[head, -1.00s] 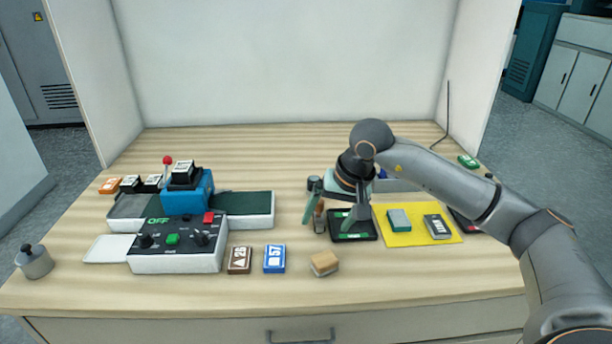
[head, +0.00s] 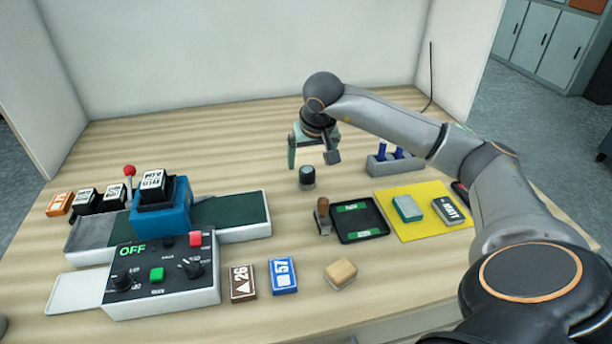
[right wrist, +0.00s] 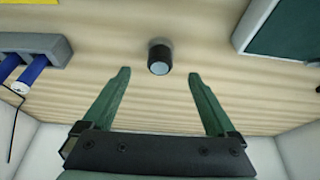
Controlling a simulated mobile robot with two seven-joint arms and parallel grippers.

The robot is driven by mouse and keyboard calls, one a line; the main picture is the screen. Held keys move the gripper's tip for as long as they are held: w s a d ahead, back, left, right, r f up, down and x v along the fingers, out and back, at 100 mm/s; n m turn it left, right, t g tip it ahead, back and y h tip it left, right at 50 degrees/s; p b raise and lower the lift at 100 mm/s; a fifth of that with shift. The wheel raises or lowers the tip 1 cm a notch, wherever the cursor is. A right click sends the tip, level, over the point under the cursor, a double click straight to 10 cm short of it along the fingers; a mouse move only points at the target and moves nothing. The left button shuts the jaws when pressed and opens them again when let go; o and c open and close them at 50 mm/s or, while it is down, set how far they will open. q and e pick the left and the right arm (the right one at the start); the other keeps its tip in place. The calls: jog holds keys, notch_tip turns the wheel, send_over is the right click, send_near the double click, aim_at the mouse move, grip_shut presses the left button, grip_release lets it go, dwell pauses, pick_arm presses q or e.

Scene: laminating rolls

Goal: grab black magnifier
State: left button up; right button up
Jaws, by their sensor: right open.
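The black magnifier (head: 307,177) is a small dark cylinder with a pale round top, standing upright on the wooden table. My right gripper (head: 315,160) is open and empty, above and a little behind it in the head view. In the right wrist view the magnifier (right wrist: 159,58) stands beyond the fingertips, roughly centred between the two green fingers of the gripper (right wrist: 158,76). They are apart from it. My left gripper is not in view.
A black tray (head: 385,221) with green pads and a brown-handled stamp (head: 322,215) stand in front of the magnifier. A grey holder (head: 395,166) with blue pieces is to the right. A laminating machine (head: 160,290) is at left. The table's back is clear.

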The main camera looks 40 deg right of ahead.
aim_at(307, 169)
jog(key=x, duration=0.6)
jog(key=shift+w+d+f+p, duration=0.2)
jog(key=shift+w+f+p, duration=0.05)
jog(key=shift+w+p, duration=0.15)
jog(key=c, duration=1.5)
jog(key=shift+o, duration=0.2)
jog(key=shift+r, duration=0.1)
